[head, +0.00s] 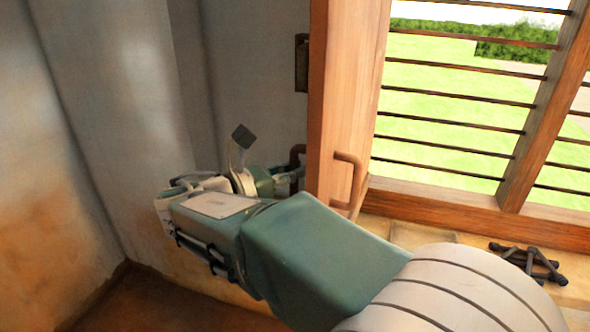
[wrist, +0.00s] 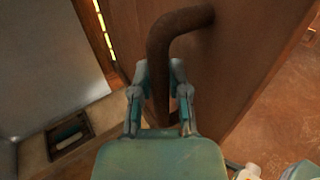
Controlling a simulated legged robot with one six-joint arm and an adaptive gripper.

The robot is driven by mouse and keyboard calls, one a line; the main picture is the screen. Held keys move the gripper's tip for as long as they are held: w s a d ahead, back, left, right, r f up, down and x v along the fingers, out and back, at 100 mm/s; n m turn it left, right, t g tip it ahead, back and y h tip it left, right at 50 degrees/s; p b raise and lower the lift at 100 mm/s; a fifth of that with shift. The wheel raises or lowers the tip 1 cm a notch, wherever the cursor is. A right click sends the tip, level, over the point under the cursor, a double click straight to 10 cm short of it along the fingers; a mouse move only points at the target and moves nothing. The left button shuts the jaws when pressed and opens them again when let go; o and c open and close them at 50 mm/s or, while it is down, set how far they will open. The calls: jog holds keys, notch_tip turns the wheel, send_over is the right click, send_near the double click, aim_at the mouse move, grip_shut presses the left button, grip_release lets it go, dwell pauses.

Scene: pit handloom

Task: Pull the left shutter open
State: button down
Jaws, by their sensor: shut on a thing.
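The left shutter (head: 342,90) is a brown wooden panel at the left of the window in the head view, with the barred opening showing to its right. A bent brown handle (head: 347,178) is on its right side. Another dark bar handle (head: 297,152) shows just left of the panel, partly hidden. In the wrist view, a bent rod handle (wrist: 178,22) sticks out of the wooden board (wrist: 245,75). My gripper (wrist: 160,75) is shut on this handle, one finger on each side. In the head view my arm mostly hides the gripper.
A window frame (head: 545,110) with horizontal dark bars shows grass outside. Several dark sticks (head: 530,262) lie on the sill at right. A dark metal plate (head: 301,62) is on the grey wall. The left corner is clear. A bright narrow gap (wrist: 103,28) shows beside the board.

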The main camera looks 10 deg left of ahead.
jog(key=shift+a, duration=0.2)
jog(key=shift+d, duration=0.1)
jog(key=c, duration=0.6)
grip_release()
jog(key=shift+w, duration=0.1)
jog(key=v, duration=1.2)
